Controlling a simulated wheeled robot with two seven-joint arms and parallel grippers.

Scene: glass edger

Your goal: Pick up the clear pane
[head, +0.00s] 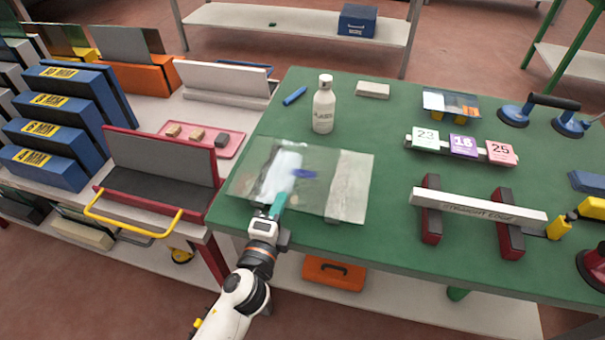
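The clear pane (325,190) lies on the green table near its front left edge. It is see-through, with a whitish patch and a blue mark showing in its left part and a pale grey strip at its right side. My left gripper (270,210) is at the pane's near edge, left of its middle, with a teal piece at the fingers. The frame does not show clearly whether the fingers are around the edge or only above it. My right gripper is not in view.
A white bottle (323,108) stands behind the pane. A straight edge (478,208) on dark red blocks and numbered cards (463,146) lie to the right. A dark red rack with a yellow handle (133,226) stands close on the left. The table between pane and straight edge is clear.

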